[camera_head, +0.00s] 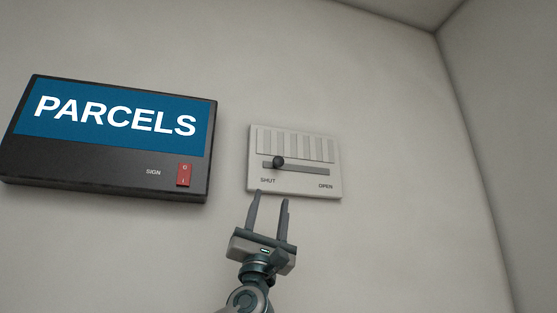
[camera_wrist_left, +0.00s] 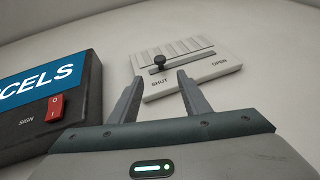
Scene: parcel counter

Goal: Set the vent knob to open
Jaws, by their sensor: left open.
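The vent (camera_head: 310,187) is a pale wall panel with vertical slats and a horizontal slot marked SHUT at left and OPEN at right. Its dark round knob (camera_head: 278,162) is near the SHUT end of the slot. In the left wrist view the knob (camera_wrist_left: 160,60) shows beyond and between the fingertips. My left gripper (camera_head: 271,196) is open and empty, just below the vent's lower left part in the head view. It appears apart from the knob. My right gripper is not in view.
A black sign box with a blue PARCELS face (camera_head: 115,117) is on the wall left of the vent. Its red rocker switch (camera_head: 184,174) is near my left gripper's side. The wall right of the vent is bare up to the corner.

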